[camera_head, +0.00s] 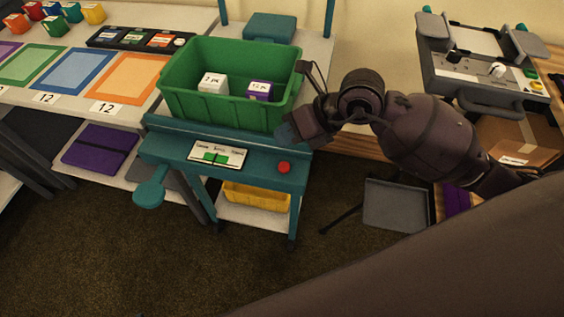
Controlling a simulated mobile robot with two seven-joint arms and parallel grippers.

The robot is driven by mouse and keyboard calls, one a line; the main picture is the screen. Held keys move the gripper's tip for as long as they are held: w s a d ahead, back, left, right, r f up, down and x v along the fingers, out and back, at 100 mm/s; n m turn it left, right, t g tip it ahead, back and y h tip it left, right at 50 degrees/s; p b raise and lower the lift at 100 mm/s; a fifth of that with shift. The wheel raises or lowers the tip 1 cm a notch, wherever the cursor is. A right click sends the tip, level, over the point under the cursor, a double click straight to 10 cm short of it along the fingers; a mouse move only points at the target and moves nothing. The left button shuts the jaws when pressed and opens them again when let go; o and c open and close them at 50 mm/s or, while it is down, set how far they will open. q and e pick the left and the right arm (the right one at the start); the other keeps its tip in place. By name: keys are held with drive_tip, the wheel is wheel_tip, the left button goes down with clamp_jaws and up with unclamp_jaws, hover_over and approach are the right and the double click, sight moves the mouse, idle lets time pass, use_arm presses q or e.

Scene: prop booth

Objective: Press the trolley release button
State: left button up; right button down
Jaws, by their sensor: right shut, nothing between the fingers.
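The teal trolley (265,158) stands in the middle of the view, against the end of the table. A round red button (284,168) sits at the right of its front ledge; it looks like the release button, though I can read no label on it. My right gripper (288,131) is shut and empty. In the picture it is just above the red button, near the bin's front right corner, and apart from the button. The button is fully visible. My left gripper is not in view.
A green bin (225,107) with a white box (213,83) and a purple-and-white box (259,90) sits on the trolley. A label plate with green patches (217,155) is left of the button. A teal paddle (150,190) juts out front left. The carpet in front is clear.

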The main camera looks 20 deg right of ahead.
sight(286, 164)
wheel_tip(286, 164, down, 4)
drive_tip(key=shift+b, duration=0.95)
drive_tip(key=shift+f, duration=0.85)
drive_tip(key=shift+f, duration=0.1)
idle(0.6)
drive_tip(key=shift+f, duration=0.3)
